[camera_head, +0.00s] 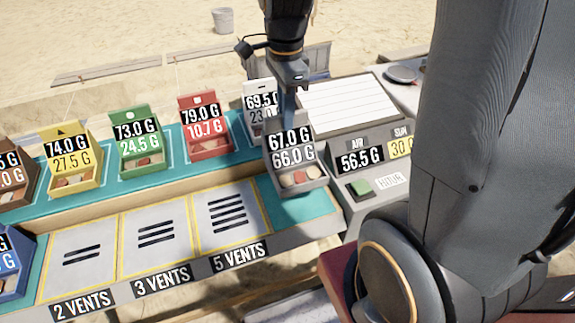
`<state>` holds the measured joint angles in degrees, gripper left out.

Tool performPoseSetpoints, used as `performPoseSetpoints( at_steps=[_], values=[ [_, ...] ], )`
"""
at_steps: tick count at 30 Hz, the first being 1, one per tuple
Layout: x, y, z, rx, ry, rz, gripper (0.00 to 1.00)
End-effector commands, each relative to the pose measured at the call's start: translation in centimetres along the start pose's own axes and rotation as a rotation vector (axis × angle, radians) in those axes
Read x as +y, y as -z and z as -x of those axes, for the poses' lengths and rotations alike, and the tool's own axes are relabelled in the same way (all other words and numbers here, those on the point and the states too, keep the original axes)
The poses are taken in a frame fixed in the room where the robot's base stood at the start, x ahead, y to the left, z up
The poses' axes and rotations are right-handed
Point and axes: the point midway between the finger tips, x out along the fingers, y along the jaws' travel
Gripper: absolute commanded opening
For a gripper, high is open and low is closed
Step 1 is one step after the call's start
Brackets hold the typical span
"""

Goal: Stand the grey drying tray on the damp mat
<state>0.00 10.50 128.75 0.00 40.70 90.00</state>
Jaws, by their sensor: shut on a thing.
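My gripper (288,112) points down and is shut on the grey drying tray (312,184), at its back wall. The tray is upright, labelled 67.0 G and 66.0 G, with several small round pieces in its front. It is over the teal strip's right end, right of the 5 VENTS mat (213,213); I cannot tell whether it touches the surface. Grey mats with yellow borders also lie at 3 VENTS (157,257) and 2 VENTS (82,282), all bare. No mat is labelled damp, so I cannot tell which is the damp one.
White (252,91), red (209,152), green (140,168) and yellow (75,182) trays stand along the back. A brown tray (12,205) and a blue tray (6,289) are at the left edge.

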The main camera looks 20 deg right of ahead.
Motion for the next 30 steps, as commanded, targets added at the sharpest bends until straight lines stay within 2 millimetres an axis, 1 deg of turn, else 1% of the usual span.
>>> performPoseSetpoints(
  at_steps=[1,3,6,11,18,22,30],
  values=[
    [0.2,0.0,-1.0,0.0,-0.007,0.0,0.0],
    [0.2,0.0,-2.2,0.0,-0.006,0.0,0.0],
    [0.1,0.0,-3.6,0.0,-0.004,0.0,0.0],
    [0.1,0.0,-4.8,0.0,-0.003,0.0,0.0],
    [0.1,0.0,-7.9,0.0,-0.004,0.0,0.0],
    [0.1,0.0,-8.7,0.0,-0.001,0.0,0.0],
    [0.0,0.0,-8.7,0.0,0.0,0.0,0.0]
  ],
)
